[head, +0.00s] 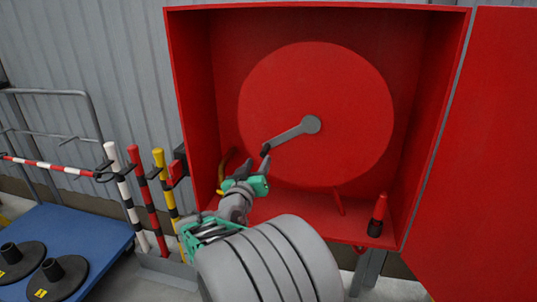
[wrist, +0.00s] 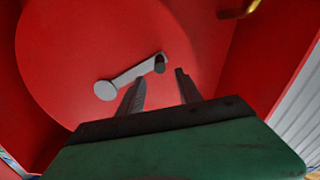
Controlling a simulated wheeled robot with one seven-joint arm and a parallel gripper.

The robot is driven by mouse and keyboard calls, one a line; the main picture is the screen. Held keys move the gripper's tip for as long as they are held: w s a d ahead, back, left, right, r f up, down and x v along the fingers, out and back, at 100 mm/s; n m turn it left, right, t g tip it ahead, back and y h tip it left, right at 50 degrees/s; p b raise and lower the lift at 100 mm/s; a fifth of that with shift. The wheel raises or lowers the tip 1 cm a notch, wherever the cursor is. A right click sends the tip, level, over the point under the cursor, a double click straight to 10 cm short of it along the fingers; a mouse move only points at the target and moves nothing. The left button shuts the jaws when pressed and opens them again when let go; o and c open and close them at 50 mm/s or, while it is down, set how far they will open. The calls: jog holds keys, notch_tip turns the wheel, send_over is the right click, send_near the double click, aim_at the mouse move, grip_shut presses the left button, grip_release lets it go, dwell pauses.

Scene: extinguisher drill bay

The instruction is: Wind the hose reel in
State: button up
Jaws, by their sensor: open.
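The hose reel (head: 340,85) is a large red disc inside an open red cabinet (head: 190,80). A grey crank arm (head: 290,134) runs from the hub at its centre down to the left and ends in a dark handle knob (head: 265,150). My gripper (head: 248,168) is open and empty, just below and left of the knob. In the wrist view the crank (wrist: 130,75) shows its knob (wrist: 160,64) ahead of the fingertips, between their lines and nearer the left finger. Whether a finger touches the knob I cannot tell.
A red nozzle (head: 378,215) with a dark base stands on the cabinet floor at right. The open red door (head: 485,150) fills the right side. Striped posts (head: 165,190) stand left of the cabinet, beside a blue cart (head: 70,235) carrying black bases (head: 60,278).

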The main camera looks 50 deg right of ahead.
aim_at(263, 155)
jog(key=m, duration=0.3)
jog(key=shift+d+f+m, duration=0.15)
jog(key=shift+d+m, duration=0.15)
jog(key=x, duration=0.7)
jog(key=shift+w+d, duration=0.1)
jog(key=shift+c, duration=0.3)
grip_shut()
dwell(0.5)
